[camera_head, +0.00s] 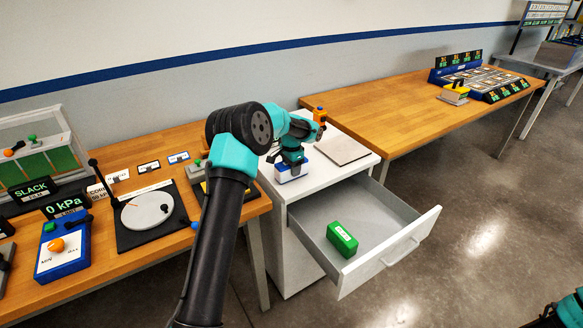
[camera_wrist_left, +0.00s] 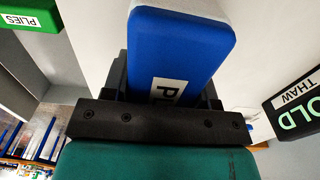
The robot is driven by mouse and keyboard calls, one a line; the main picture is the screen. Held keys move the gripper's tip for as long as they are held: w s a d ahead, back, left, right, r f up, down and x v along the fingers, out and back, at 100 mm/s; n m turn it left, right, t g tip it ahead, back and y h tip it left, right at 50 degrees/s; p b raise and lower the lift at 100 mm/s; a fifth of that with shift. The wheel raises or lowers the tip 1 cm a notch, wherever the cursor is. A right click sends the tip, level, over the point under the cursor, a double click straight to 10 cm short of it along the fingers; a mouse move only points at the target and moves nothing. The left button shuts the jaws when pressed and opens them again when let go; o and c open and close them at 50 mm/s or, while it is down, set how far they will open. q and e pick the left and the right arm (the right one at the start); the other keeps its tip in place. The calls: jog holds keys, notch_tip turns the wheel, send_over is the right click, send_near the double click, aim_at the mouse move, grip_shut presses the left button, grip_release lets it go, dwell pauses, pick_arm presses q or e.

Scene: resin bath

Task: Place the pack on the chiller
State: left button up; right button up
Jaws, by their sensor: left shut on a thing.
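My left gripper (camera_head: 291,160) is over the left part of the white cabinet top, shut on a small blue and white pack (camera_head: 289,174). In the left wrist view the pack (camera_wrist_left: 182,50) shows its blue face and a partly hidden white label between the jaws (camera_wrist_left: 160,88). I cannot tell whether the pack touches the cabinet top. A flat greyish plate (camera_head: 342,149) lies on the cabinet top, right of the gripper; I cannot tell whether it is the chiller. My right gripper is not in view.
The cabinet's drawer (camera_head: 408,250) is pulled open, with a green labelled box (camera_head: 342,239) inside. A dark sign reading THAW (camera_wrist_left: 295,105) is right of the pack in the wrist view. Wooden benches with devices stand on both sides. An orange-topped item (camera_head: 319,115) is behind the gripper.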

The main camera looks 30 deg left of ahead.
pick_arm(q)
jog(key=o, duration=1.1)
jog(key=shift+c, duration=0.2)
jog(key=shift+r, duration=0.1)
notch_tip(320, 180, up, 12)
jog(key=shift+r, duration=0.1)
